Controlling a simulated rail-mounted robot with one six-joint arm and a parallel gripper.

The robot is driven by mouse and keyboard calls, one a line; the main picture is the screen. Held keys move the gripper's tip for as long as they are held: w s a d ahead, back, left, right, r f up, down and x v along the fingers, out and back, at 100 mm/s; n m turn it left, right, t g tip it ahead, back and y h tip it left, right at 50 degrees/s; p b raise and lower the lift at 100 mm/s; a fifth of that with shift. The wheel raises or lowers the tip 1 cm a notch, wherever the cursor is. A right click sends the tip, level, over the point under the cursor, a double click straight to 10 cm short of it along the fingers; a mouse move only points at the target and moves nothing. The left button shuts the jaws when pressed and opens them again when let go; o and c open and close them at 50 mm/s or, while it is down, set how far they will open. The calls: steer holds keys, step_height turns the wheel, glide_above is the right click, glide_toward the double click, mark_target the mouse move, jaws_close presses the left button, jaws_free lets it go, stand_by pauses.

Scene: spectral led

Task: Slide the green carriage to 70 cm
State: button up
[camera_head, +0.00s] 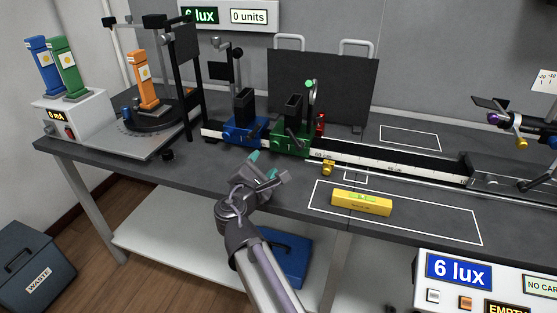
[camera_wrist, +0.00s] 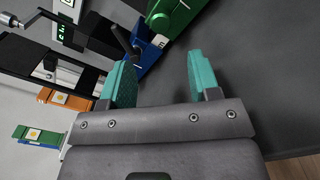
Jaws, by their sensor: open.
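The green carriage (camera_head: 290,138) sits on the black optical rail (camera_head: 400,163), just left of the 60 mark on the white scale. It carries a dark block and an upright holder with a round lens. The blue carriage (camera_head: 243,128) stands on the rail just to its left. My gripper (camera_head: 262,166) is open and empty in front of the rail, below the two carriages and apart from them. In the wrist view my teal fingertips (camera_wrist: 160,80) are spread. The green carriage (camera_wrist: 172,15) and the blue carriage (camera_wrist: 146,52) show beyond them at the top.
A yellow spirit level (camera_head: 361,203) lies in a white outlined area on the bench front. A small yellow part (camera_head: 327,168) sits at the rail's front, right of the green carriage. A black screen (camera_head: 330,85) stands behind. The rail farther right looks clear up to its end block (camera_head: 466,168).

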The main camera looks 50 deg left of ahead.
mark_target(275, 145)
steer(key=shift+r, duration=0.1)
steer(key=shift+w+a, duration=0.1)
steer(key=shift+w, duration=0.15)
steer(key=x, duration=1)
steer(key=shift+w, duration=0.25)
steer(key=shift+c, duration=0.2)
jaws_close()
